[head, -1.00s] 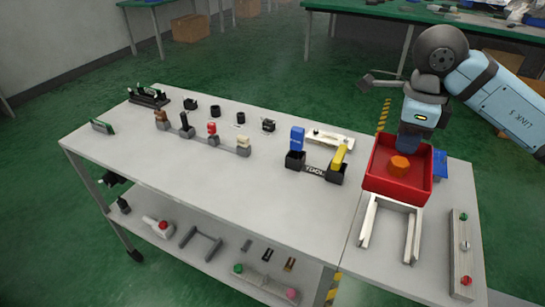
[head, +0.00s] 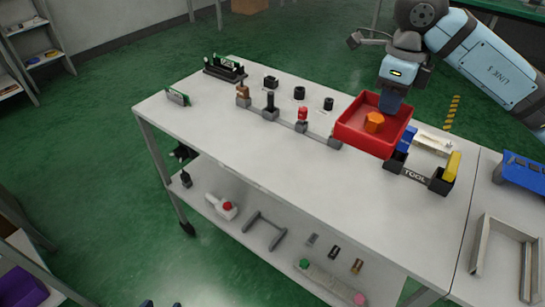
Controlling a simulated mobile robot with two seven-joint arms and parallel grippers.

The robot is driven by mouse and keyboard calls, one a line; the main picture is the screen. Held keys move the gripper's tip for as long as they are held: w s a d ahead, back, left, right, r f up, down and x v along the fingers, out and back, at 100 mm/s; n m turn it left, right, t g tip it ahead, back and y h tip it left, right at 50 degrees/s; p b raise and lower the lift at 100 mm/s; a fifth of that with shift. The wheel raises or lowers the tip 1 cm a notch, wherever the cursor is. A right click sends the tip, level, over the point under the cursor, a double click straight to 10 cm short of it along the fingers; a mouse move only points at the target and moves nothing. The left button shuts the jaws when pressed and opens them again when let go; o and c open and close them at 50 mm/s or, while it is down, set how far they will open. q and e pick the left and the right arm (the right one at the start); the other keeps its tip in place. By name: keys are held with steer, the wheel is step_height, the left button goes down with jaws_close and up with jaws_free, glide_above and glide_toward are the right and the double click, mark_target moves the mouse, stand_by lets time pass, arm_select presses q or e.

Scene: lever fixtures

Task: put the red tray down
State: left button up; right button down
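The red tray (head: 352,132) is in the air over the far side of the grey table, with an orange block (head: 375,122) in it. My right gripper (head: 392,100) is at the tray's far right wall and appears shut on it. Its fingertips are partly hidden by the tray.
The table (head: 300,175) has a clear strip in front. Fixtures with several small levers (head: 270,112), black cups (head: 299,93) and a green-edged part (head: 178,97) stand at the back left. A white frame (head: 482,245) and blue stand (head: 520,172) are at the right.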

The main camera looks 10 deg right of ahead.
mark_target(387, 116)
step_height(387, 116, down, 3)
steer(key=shift+s+f+b, duration=0.1)
steer(key=shift+f+b, duration=0.05)
steer(key=shift+b, duration=0.45)
step_height(387, 116, down, 12)
steer(key=shift+r+b, duration=0.15)
steer(key=shift+b, duration=0.85)
steer(key=shift+f, duration=0.5)
step_height(387, 116, down, 3)
steer(key=shift+f+b, duration=0.2)
steer(key=shift+b, duration=0.25)
steer(key=shift+f, duration=0.35)
arm_select(q)
steer(key=shift+w+d+t+h, duration=0.2)
steer(key=shift+d+t+h, duration=0.2)
steer(key=shift+d, duration=0.05)
arm_select(e)
steer(key=shift+f, duration=0.1)
